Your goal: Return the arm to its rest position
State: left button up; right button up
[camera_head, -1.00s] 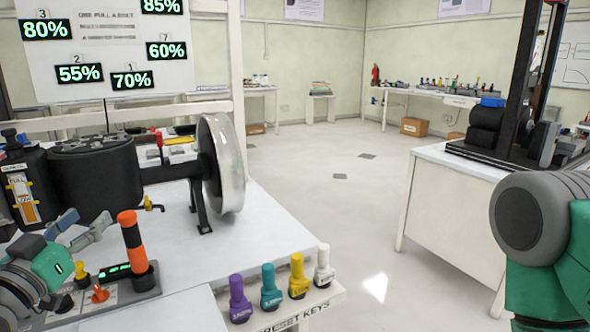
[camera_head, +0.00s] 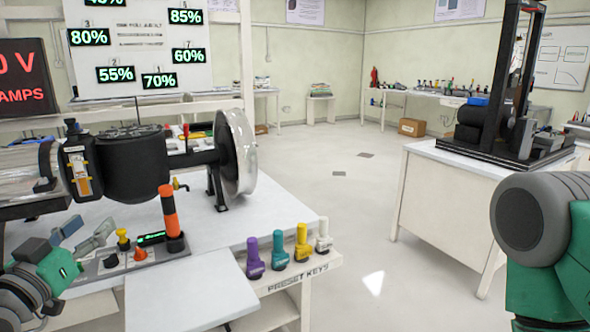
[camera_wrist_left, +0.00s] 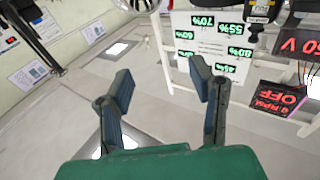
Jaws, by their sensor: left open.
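My left gripper (camera_head: 84,237) shows at the lower left of the head view, in front of the white bench. Its two grey fingers are spread apart with nothing between them. In the left wrist view the open fingers (camera_wrist_left: 160,90) also stand apart and empty, with the wall, floor and percentage board beyond them. My right arm (camera_head: 548,240), green and grey, shows at the right edge of the head view; its gripper is out of view.
A control box with an orange-topped lever (camera_head: 170,215) stands beside the left gripper. A rig with a silver wheel (camera_head: 238,155) is behind it. Coloured preset keys (camera_head: 278,250) line the bench edge. A second table (camera_head: 450,190) stands right; the floor between is clear.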

pick_arm(q)
jog(key=s+d+f+g, duration=0.1)
jog(key=f+g, duration=0.1)
jog(key=f, duration=0.5)
jog(key=s+d+f+g, duration=0.1)
jog(key=s+f+g, duration=0.1)
jog(key=f, duration=0.5)
jog(key=s+d+f+g, duration=0.2)
jog(key=f+g, duration=0.2)
jog(key=f, duration=0.3)
jog(key=shift+f, duration=0.2)
jog(key=s+d+f+g, duration=0.2)
jog(key=s+f+g, duration=0.1)
jog(key=s+f, duration=0.3)
jog(key=s+d+f+g, duration=0.1)
jog(key=s+f+g, duration=0.3)
jog(key=s, duration=0.5)
jog(key=s+d+f+g+y+b, duration=0.1)
jog(key=s+d+f+g, duration=0.1)
jog(key=s+f, duration=0.6)
jog(key=shift+s+d+f+g, duration=0.2)
jog(key=shift+s+d+g, duration=0.1)
jog(key=shift+g, duration=0.6)
pick_arm(e)
jog(key=shift+w+f, duration=0.4)
jog(key=shift+f, duration=0.3)
pick_arm(q)
jog(key=shift+w, duration=0.1)
